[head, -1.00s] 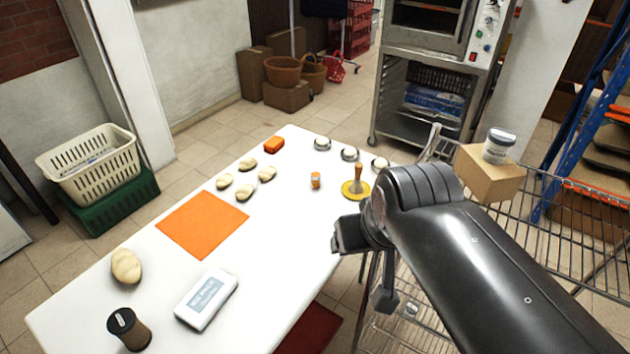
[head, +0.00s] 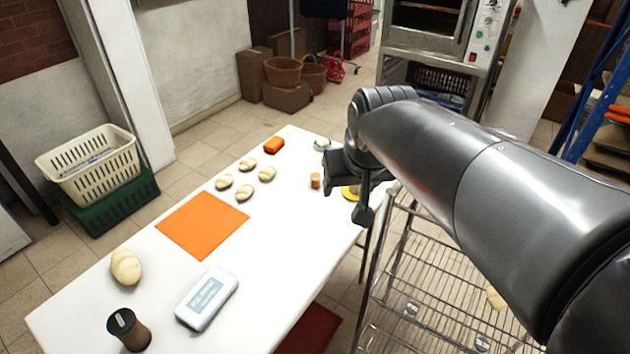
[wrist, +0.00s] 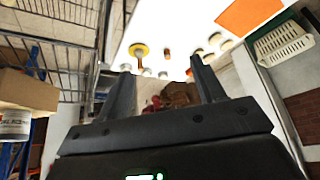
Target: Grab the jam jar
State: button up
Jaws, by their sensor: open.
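My gripper (wrist: 160,64) is open, with nothing between its two fingers in the wrist view. In the head view my gripper (head: 347,198) is above the far right edge of the white table. A jar with a pale printed label (wrist: 14,124), which I take for the jam jar, is at the left edge of the wrist view, partly cut off. It is against a cardboard box (wrist: 28,90), well to the side of my fingers. In the head view my arm hides both.
The white table (head: 290,235) holds an orange mat (head: 203,224), several bread pieces, a small orange container (head: 315,180) and a dark grinder (head: 128,330). A wire rack (head: 425,270) stands right of the table under my arm. An oven (head: 430,25) stands behind.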

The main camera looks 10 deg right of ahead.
jog(key=w, duration=1.2)
jog(key=m+g, duration=0.1)
send_over(315, 175)
jog(key=s, duration=0.3)
notch_tip(315, 175, down, 26)
jog(key=x, duration=0.6)
jog(key=shift+w+f, duration=0.3)
jog(key=f, duration=0.4)
jog(key=shift+w+d+f, duration=0.1)
jog(key=shift+w+f, duration=0.35)
jog(key=shift+f, duration=0.2)
